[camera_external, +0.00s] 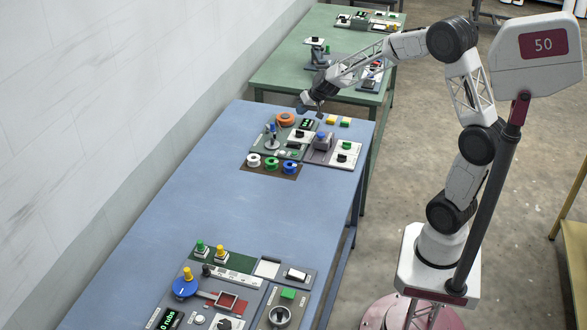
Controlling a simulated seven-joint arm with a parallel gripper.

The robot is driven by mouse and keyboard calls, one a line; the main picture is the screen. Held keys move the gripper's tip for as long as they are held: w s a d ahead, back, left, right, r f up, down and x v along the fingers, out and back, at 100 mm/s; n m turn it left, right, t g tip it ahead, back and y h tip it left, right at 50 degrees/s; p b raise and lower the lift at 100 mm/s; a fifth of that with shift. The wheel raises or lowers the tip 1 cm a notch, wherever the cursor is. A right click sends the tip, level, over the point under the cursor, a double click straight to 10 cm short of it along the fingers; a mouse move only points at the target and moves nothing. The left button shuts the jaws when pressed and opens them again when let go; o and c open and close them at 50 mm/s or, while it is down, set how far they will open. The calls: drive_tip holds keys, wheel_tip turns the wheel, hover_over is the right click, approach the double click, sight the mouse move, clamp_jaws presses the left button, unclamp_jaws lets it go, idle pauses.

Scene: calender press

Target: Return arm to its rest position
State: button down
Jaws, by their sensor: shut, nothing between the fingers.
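My gripper (308,104) is at the end of my outstretched arm. It hangs above the far end of the blue table (190,210), close to the back edge of a control panel (262,140). The gripper is small in this view, its jaws are shut, and nothing shows in them. I cannot tell whether its tip touches the panel or the table. The panel carries an orange ring (285,119), a small green display (307,124) and several knobs and buttons.
A nearer panel (215,290) with a blue dial (185,287) covers the table's front end. White, green and blue spools (271,163) stand in a brown holder. A green table (275,72) with more devices stands behind. The blue table's middle is clear. A wall runs along the left.

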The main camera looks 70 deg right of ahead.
drive_tip(key=s+a+r+n+g, duration=0.1)
drive_tip(key=s+a+r, duration=0.2)
drive_tip(key=s+a, duration=0.3)
drive_tip(key=s+a+r+n+g+y, duration=0.1)
drive_tip(key=s+a+r+n, duration=0.2)
drive_tip(key=a, duration=0.5)
drive_tip(key=s+a+r, duration=0.3)
drive_tip(key=s+a, duration=0.2)
drive_tip(key=a, duration=0.2)
drive_tip(key=s+a+n+g+h, duration=0.1)
drive_tip(key=s+a, duration=0.3)
drive_tip(key=s, duration=0.8)
drive_tip(key=s+a+n+g, duration=0.1)
drive_tip(key=s+a+n, duration=0.2)
drive_tip(key=s, duration=0.9)
drive_tip(key=shift+a+r+g+h, duration=0.35)
drive_tip(key=shift+a+g+h, duration=0.05)
drive_tip(key=shift+a, duration=0.75)
